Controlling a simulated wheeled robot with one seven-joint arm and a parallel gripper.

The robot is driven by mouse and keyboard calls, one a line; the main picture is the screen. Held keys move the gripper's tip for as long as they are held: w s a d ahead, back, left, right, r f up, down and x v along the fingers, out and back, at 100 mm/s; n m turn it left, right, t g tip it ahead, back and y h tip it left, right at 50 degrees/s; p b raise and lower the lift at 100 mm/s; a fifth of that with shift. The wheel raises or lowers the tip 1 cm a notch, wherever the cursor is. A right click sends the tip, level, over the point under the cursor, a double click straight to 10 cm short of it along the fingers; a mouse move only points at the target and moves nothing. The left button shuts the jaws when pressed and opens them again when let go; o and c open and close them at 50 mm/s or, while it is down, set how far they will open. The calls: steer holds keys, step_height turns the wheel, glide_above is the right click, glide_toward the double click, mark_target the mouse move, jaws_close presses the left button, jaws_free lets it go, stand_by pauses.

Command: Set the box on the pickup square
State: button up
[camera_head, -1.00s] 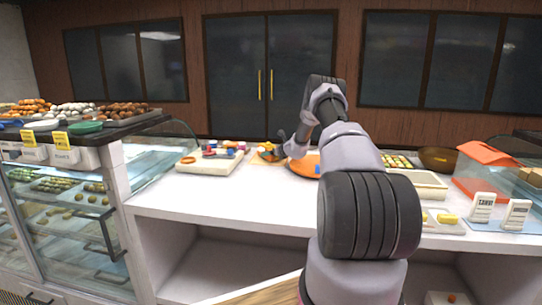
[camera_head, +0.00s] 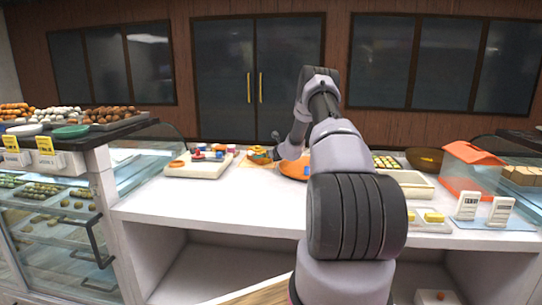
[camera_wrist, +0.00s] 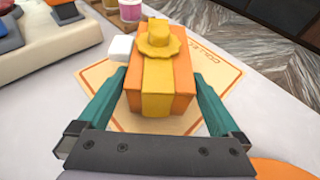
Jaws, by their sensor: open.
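The box is orange with a yellow band and a yellow rosette on top (camera_wrist: 158,80). In the wrist view it stands upright on a tan square mat (camera_wrist: 215,75) marked with "COLLECT" lettering. The box also shows small in the head view (camera_head: 258,155). My gripper (camera_wrist: 160,95) is open, with one green finger on each side of the box. I cannot tell whether either finger touches it. The box hides the middle of the square. The fingers are too small to make out in the head view.
A small white block (camera_wrist: 121,47) is at the box's left. A white tray with coloured pieces (camera_head: 198,168) lies to the left on the counter. An orange round tray (camera_head: 292,168) is just right of the box. The front counter top (camera_head: 230,203) is clear.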

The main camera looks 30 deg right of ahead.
steer(key=v, duration=0.7)
steer(key=shift+s+r, duration=0.15)
steer(key=s+a+r+n+g+y, duration=0.2)
steer(key=s+a+r+n, duration=0.55)
steer(key=a+r, duration=0.5)
steer(key=s+a+r+n+g+y, duration=0.25)
steer(key=s+a+r+n, duration=0.5)
steer(key=a+r, duration=0.45)
steer(key=s+a+r+n+g+h, duration=0.15)
steer(key=s+n, duration=0.25)
steer(key=s, duration=0.5)
steer(key=s+a+r+n, duration=0.3)
steer(key=s, duration=0.6)
steer(key=s+a+r+n+g+h, duration=0.1)
steer(key=s+a+r+n, duration=0.2)
steer(key=s, duration=0.5)
steer(key=s+d+n+h, duration=0.1)
steer(key=s+d+n, duration=0.1)
steer(key=s, duration=0.3)
steer(key=s+d+f+n+h, duration=0.1)
steer(key=s+d+n, duration=0.1)
steer(key=s, duration=0.3)
steer(key=shift+s+f+n+t+h, duration=0.15)
steer(key=shift+f+n+t+h, duration=0.15)
steer(key=shift+f+n+t, duration=0.1)
steer(key=shift+d, duration=0.1)
